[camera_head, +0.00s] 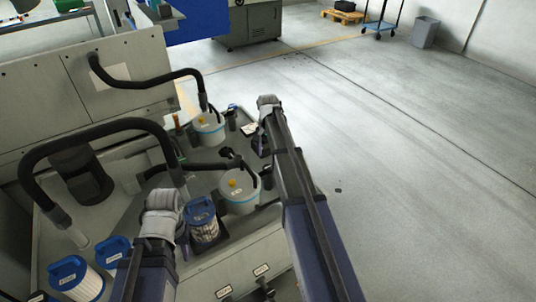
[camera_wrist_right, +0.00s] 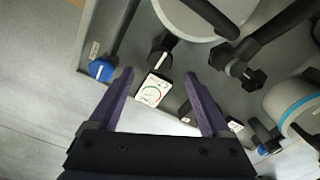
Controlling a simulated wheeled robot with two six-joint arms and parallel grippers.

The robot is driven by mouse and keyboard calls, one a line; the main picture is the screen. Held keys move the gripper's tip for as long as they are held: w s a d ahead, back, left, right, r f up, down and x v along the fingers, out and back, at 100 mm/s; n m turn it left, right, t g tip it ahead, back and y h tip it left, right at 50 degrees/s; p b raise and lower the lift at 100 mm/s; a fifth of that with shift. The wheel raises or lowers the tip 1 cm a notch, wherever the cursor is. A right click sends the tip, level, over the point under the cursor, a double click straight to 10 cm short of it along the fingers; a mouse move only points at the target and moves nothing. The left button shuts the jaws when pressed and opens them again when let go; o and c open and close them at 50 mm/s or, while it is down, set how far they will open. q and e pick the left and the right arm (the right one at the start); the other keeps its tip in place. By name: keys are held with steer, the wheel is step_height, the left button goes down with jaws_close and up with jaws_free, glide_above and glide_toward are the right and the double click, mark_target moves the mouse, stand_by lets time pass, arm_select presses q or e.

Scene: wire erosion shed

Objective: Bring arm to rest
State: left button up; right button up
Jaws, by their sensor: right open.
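In the head view my right arm reaches forward over the right edge of the machine's deck. My right gripper (camera_head: 262,143) points down there. In the right wrist view the two purple fingers of the right gripper (camera_wrist_right: 160,76) are apart with nothing between them. The left fingers are not clearly seen against the wrist and deck.
Two lidded canisters, a near one (camera_head: 240,192) and a far one (camera_head: 209,130), stand on the deck. Thick black hoses (camera_head: 95,133) arch over its left side. More blue-topped cartridges (camera_head: 75,279) stand at lower left.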

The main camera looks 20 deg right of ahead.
step_height(320, 180, up, 2)
steer(key=shift+p, duration=0.55)
arm_select(q)
steer(key=shift+r, duration=0.95)
steer(key=shift+r+p, duration=0.75)
steer(key=shift+r, duration=0.05)
arm_select(e)
steer(key=s+a+r+n+h, duration=0.1)
steer(key=s+a+n, duration=1.4)
steer(key=s+a, duration=1.1)
steer(key=shift+s+a+r, duration=0.35)
steer(key=shift+s+a, duration=0.05)
steer(key=shift+s, duration=0.1)
arm_select(q)
steer(key=shift+s, duration=0.1)
arm_select(e)
steer(key=shift+s, duration=0.1)
